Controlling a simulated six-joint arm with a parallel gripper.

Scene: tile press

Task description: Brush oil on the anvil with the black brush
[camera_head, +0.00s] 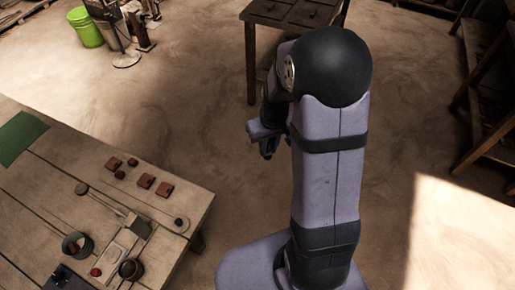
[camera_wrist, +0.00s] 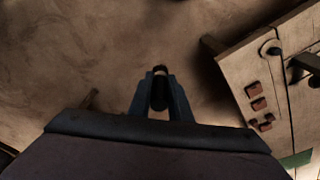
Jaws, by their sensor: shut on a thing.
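My gripper (camera_head: 268,140) hangs over the floor, to the right of and beyond the workbench (camera_head: 60,170). In the wrist view its fingers (camera_wrist: 160,92) are closed on a narrow black thing (camera_wrist: 160,88) that looks like the black brush; its tip is too dark to make out. A press with a long lever (camera_head: 105,201) and a metal block (camera_head: 137,226) stands on the bench. I cannot tell for sure which part is the anvil. A small black cup (camera_head: 132,269) stands near it; its contents are not clear.
Several red tiles and lumps (camera_head: 146,180) lie beyond the press. A dark ring-shaped bowl (camera_head: 76,245) and a green mat (camera_head: 19,137) are on the bench. A dark wooden table (camera_head: 290,14) stands behind my arm. The floor between is clear.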

